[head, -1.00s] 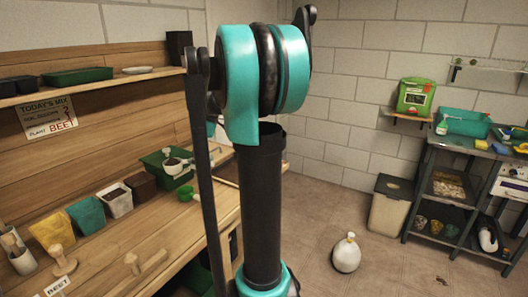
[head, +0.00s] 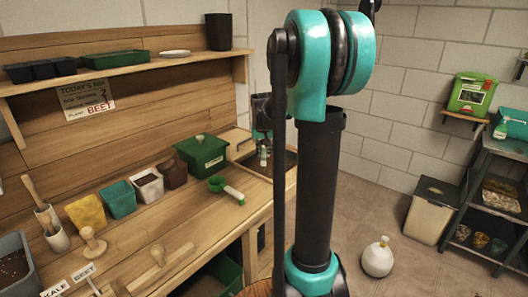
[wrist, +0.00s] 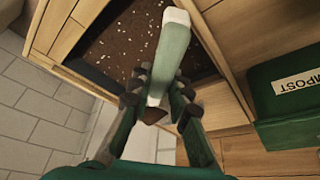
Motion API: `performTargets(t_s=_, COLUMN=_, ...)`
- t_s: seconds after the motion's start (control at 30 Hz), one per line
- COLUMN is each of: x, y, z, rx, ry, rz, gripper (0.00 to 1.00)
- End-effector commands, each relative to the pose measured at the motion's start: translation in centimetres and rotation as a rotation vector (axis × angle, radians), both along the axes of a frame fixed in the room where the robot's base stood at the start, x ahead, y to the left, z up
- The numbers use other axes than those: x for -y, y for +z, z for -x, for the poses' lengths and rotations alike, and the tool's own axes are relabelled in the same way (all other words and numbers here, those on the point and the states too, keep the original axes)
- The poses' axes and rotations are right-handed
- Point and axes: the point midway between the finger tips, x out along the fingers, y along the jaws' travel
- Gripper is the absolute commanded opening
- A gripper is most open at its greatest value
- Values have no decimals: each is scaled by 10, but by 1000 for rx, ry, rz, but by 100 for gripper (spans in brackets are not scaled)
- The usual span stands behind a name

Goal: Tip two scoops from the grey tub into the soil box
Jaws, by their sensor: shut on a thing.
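My gripper (wrist: 160,95) is shut on the pale green handle of a scoop (wrist: 172,55) with a whitish end, above the soil box. The scoop's bowl is mostly hidden between the fingers. The soil box (wrist: 75,65) is sunk into the bench, holding dark soil with white specks. In the head view, my gripper (head: 263,125) hangs over the soil box (head: 243,150), and the handle points down. A pale grey-white tub (head: 149,192) with dark contents stands in the tub row. A bluish-grey container (head: 22,285) with speckled dark contents is cut off at the left edge.
A lidded green compost box (head: 203,155) stands beside the soil box. Yellow (head: 86,214), teal (head: 119,199) and brown (head: 172,173) tubs line the back. A white jug (head: 378,258) stands on the floor.

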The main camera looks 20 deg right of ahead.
Motion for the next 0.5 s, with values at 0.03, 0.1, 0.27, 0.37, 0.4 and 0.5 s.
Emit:
performTargets(t_s=0.03, x=0, y=-1, z=-3, rx=0, ry=-38, rz=1, gripper=0)
performTargets(t_s=0.1, x=1, y=-2, z=-5, rx=1, ry=-86, rz=1, gripper=0)
performTargets(t_s=0.27, x=3, y=-6, z=-7, rx=0, ry=-134, rz=-1, gripper=0)
performTargets(t_s=0.37, x=3, y=-13, z=-7, rx=0, ry=-136, rz=-1, gripper=0)
performTargets(t_s=0.4, x=3, y=-17, z=-7, rx=0, ry=-136, rz=-1, gripper=0)
performTargets(t_s=0.5, x=3, y=-28, z=-7, rx=0, ry=-136, rz=-1, gripper=0)
